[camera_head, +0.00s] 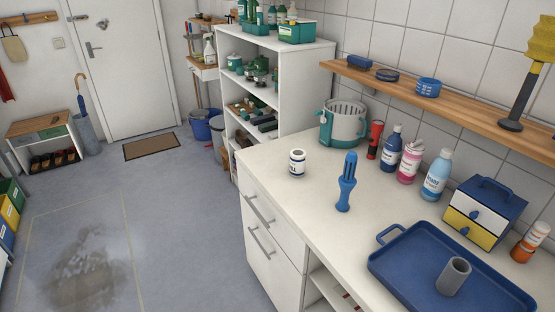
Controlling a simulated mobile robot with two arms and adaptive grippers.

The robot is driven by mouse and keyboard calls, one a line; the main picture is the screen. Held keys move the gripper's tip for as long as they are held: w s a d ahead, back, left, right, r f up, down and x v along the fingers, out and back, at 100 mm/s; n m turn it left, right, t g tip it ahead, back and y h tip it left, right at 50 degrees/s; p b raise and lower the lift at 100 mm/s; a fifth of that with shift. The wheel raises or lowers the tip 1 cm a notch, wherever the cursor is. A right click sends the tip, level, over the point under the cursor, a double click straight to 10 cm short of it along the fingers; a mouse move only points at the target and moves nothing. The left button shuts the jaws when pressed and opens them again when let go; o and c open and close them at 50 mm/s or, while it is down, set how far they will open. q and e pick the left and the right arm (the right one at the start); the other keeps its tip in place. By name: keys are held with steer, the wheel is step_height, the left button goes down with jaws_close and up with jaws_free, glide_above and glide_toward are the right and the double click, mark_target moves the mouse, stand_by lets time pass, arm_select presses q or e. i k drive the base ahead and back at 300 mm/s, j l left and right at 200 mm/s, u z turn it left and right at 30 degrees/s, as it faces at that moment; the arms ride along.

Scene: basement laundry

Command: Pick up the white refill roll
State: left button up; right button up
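A small white cylinder with dark blue bands (297,163) stands upright on the white counter (270,165), near its left edge; it is the closest match to the white refill roll. A blue handle with a slotted head (347,182) stands upright to its right. A grey hollow tube (454,276) stands in the blue tray (400,262) at the lower right. Neither of my grippers is in view, and nothing touches the white cylinder.
A white and teal bucket (343,124), a red flashlight (375,139), several bottles (437,175) and a small drawer box (484,212) line the wall side. A wooden shelf (450,97) overhangs the back. The counter around the white cylinder is clear.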

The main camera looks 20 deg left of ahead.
mark_target(297, 163)
steer(key=u, duration=0.6)
steer(key=j+z, duration=0.1)
steer(key=z, duration=0.35)
steer(key=i+j+z, duration=0.25)
steer(key=j, duration=0.4)
steer(key=j+z, duration=0.25)
steer(key=j, duration=0.4)
steer(key=i+j+z, duration=0.1)
steer(key=j+z, duration=0.15)
steer(key=j, duration=0.5)
